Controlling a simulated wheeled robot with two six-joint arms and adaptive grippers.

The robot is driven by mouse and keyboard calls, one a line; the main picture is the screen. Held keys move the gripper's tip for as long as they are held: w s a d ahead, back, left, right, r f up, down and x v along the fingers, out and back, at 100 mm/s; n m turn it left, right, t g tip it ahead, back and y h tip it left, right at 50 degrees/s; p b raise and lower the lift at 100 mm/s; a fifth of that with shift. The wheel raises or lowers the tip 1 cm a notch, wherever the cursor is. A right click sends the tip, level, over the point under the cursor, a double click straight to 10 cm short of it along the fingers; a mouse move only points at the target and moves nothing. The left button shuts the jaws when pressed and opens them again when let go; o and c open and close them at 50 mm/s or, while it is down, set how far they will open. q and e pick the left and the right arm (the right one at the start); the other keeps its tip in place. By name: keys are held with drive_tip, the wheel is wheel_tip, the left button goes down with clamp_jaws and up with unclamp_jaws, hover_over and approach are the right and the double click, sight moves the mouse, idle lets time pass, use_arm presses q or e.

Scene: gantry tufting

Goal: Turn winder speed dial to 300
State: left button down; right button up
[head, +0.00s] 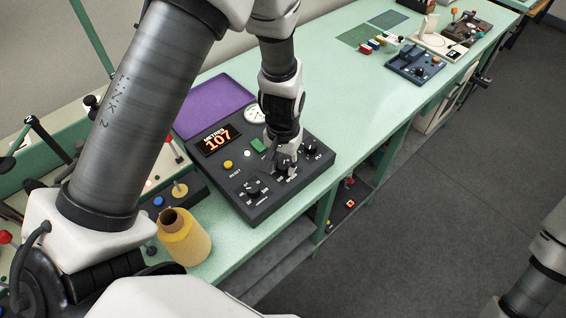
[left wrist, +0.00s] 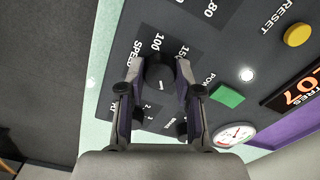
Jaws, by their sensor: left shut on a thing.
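The dark winder control box (head: 222,175) sits on the green table and its display reads METRES 107. My left gripper (head: 284,166) reaches down onto the right part of its panel. In the left wrist view my left gripper (left wrist: 158,95) is shut around a black round dial (left wrist: 158,72), with a finger on either side. The word SPEED and the numbers 100 and 150 are printed beside it. A short white mark shows on the dial; the value it points to cannot be read. Other scale numbers are partly hidden by the fingers. My right gripper is out of view.
Another black knob (head: 254,189) is at the panel's near side. A yellow button (left wrist: 297,34), green switch (left wrist: 227,96) and round gauge (left wrist: 235,134) are close by. A yellow yarn cone (head: 186,240) stands left of the box.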

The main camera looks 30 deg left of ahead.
sight(283, 165)
use_arm(q)
drive_tip(key=shift+f, duration=0.1)
idle(0.4)
drive_tip(key=c, duration=0.9)
unclamp_jaws()
drive_tip(key=shift+o, duration=0.6)
drive_tip(key=shift+w, duration=0.1)
wheel_tip(283, 165, up, 12)
